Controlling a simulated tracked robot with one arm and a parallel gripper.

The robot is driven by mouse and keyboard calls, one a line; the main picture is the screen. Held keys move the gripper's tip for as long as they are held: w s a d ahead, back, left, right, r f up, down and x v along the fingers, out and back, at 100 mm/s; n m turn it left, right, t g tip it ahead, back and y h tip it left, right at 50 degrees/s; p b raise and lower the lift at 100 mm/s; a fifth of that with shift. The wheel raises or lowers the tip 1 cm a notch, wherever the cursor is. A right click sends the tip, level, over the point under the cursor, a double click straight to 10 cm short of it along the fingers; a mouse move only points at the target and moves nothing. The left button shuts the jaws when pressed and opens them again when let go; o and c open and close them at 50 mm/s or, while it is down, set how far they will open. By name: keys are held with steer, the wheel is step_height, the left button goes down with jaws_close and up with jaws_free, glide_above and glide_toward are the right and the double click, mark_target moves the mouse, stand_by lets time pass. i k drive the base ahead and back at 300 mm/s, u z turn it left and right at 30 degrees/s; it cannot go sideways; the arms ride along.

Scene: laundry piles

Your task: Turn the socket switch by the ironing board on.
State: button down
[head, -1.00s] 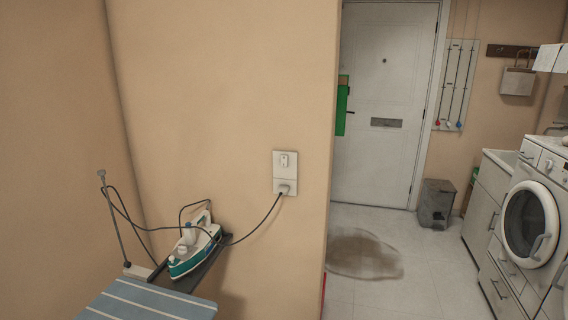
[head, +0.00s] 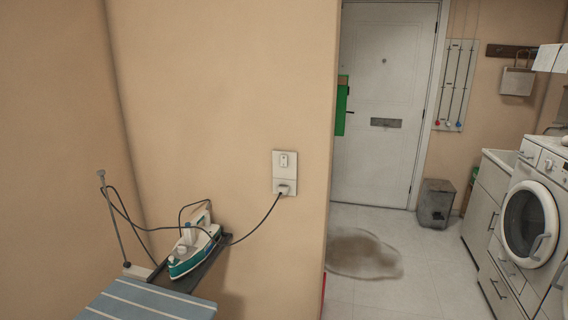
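The socket switch (head: 284,160) is a small rocker on the upper part of a white wall plate (head: 279,172). I cannot tell its position from here. The white and teal iron rests on a dark stand at the end of the blue striped ironing board (head: 150,302). My gripper is not in view.
The beige wall ends right of the socket, opening onto a tiled floor with a brownish stain (head: 362,253). A white door (head: 385,100), a grey bin (head: 435,203) and a washing machine (head: 530,222) stand beyond. A thin upright rod (head: 112,220) rises by the board.

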mark_target(283, 158)
steer(key=z, duration=0.15)
steer(key=i, duration=1.7)
steer(key=u, duration=0.8)
